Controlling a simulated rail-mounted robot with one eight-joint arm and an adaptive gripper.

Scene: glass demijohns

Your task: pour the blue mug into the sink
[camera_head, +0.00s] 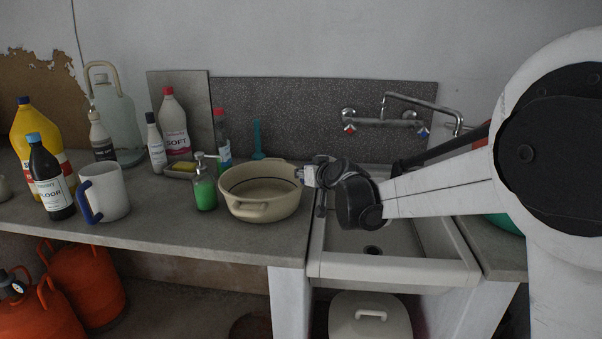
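The mug (110,194) is white with a blue handle on its left side. It stands upright on the grey counter at the left, and its contents cannot be made out. The sink (395,269) is a pale basin at the right with a dark drain in its floor. My gripper (303,174) is at the right rim of a beige bowl, near the sink's left edge, far to the right of the mug. It is small and dark here, so its finger opening cannot be made out. My arm hides part of the sink.
The beige two-handled bowl (262,207) and a green soap dispenser (205,190) stand between mug and sink. A dark floor-cleaner bottle (50,180) is close left of the mug. Several bottles and a glass demijohn (118,122) stand behind. A wall tap (385,122) hangs over the sink.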

